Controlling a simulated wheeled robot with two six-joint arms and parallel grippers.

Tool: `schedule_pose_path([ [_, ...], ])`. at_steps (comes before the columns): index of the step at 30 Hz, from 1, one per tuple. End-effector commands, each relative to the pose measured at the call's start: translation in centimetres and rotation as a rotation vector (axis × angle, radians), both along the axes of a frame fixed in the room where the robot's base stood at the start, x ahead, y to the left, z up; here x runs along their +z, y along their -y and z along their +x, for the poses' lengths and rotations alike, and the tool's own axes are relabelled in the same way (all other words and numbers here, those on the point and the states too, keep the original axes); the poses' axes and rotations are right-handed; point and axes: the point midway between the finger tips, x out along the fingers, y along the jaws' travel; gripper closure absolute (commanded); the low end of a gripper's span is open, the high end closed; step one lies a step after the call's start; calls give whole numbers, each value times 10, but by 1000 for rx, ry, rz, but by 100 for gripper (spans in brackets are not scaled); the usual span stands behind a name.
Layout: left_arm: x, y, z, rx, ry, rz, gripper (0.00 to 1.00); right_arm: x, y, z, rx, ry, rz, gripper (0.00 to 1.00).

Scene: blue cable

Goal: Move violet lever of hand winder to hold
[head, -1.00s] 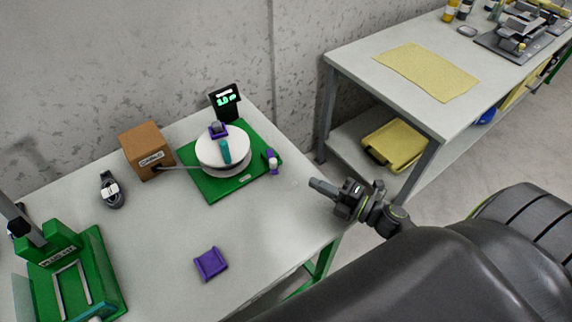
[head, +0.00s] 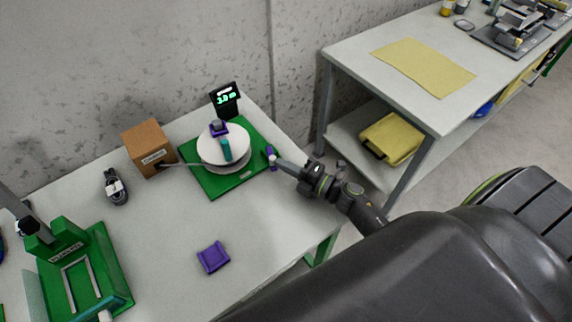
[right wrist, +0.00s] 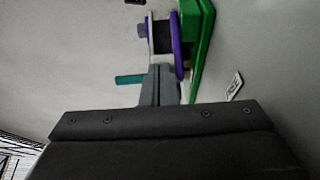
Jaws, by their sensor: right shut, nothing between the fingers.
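The hand winder stands on a green base (head: 248,178) at the back of the near table. It has a white disc (head: 208,158) with a teal handle (head: 226,150) and a small display (head: 224,99) behind it. Its violet lever (head: 269,151) is at the right side of the base. My right gripper (head: 277,161) is shut and empty, its tips right at the lever's lower end; I cannot tell whether they touch. In the right wrist view, the shut fingers (right wrist: 160,85) point at a violet part (right wrist: 177,45) beside the green base (right wrist: 201,40). My left gripper is not in view.
A violet tray (head: 213,257) and a green fixture (head: 112,270) are nearer the front. The wall rises behind. A second table (head: 345,58) stands right, across a gap.

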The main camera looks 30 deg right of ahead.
Motion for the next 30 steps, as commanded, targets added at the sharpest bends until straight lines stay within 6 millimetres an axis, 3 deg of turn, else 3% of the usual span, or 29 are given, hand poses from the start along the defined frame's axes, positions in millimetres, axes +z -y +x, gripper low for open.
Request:
schedule_pose_path([
  [20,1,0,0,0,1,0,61,0,-12,-1,-122,0,2,100],
  [30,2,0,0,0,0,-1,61,1,-32,4,-282,0,2,100],
])
